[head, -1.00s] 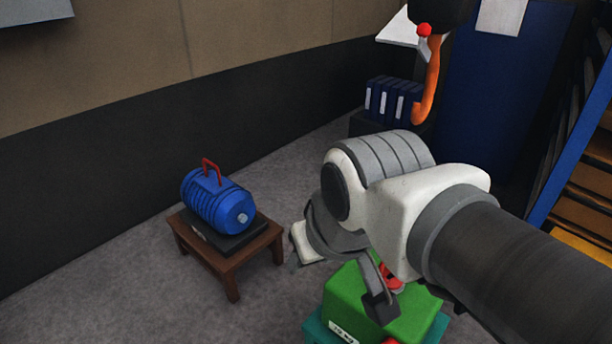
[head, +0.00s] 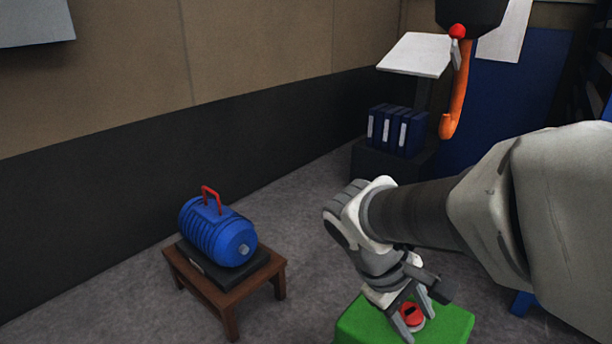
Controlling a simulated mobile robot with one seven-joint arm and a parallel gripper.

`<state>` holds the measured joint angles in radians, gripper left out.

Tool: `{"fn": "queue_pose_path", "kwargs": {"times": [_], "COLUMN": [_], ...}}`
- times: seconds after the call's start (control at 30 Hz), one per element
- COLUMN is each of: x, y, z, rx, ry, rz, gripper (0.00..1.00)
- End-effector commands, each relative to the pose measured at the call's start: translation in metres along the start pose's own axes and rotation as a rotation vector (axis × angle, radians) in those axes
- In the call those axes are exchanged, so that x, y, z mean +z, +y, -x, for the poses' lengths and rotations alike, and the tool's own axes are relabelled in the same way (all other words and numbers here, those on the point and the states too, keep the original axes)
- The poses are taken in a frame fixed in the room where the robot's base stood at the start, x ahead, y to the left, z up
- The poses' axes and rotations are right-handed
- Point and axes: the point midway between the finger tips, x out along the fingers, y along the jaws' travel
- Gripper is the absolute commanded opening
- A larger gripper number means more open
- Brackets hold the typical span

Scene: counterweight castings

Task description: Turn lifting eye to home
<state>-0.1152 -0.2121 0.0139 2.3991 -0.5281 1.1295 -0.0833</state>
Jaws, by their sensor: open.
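The lifting eye (head: 411,315) is a small red piece with a dark slot, on top of a green casting (head: 455,325) at the bottom of the head view. A pale ring shows at its foot. My gripper (head: 414,322) points down over it, with its fingers apart on either side of the red piece. I cannot tell whether the fingers touch it. The lower part of the casting is cut off by the picture's edge, and my fingers hide part of the eye.
A blue ribbed motor (head: 218,235) with a red handle sits on a black plate on a small wooden table (head: 232,305) at left. Blue binders (head: 395,130) and an orange hook (head: 455,100) are behind. Grey floor is clear between table and casting.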

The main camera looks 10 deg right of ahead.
Motion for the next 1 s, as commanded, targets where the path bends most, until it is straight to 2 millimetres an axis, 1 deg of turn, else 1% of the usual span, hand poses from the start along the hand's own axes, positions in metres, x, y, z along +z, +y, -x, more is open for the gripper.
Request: {"fn": "queue_pose_path", "kwargs": {"times": [0.03,0.1,0.27,0.37,0.57,0.77,0.8,0.9,1.0], "x": [-0.006,-0.012,-0.031,-0.047,-0.090,-0.144,-0.155,-0.180,-0.201], "y": [-0.001,0.004,0.014,0.020,0.025,0.017,0.013,0.004,-0.006], "z": [-0.019,-0.035,-0.068,-0.087,-0.125,-0.165,-0.172,-0.190,-0.204], "rx": [0.031,0.083,0.204,0.284,0.453,0.636,0.674,0.757,0.826], "ry": [-0.061,-0.138,-0.306,-0.403,-0.580,-0.726,-0.751,-0.800,-0.832], "rz": [0.064,0.153,0.355,0.482,0.739,0.993,1.040,1.149,1.230], "gripper": [0.50,0.50,0.50,0.50,0.50,0.50,0.50,0.50,0.50]}}
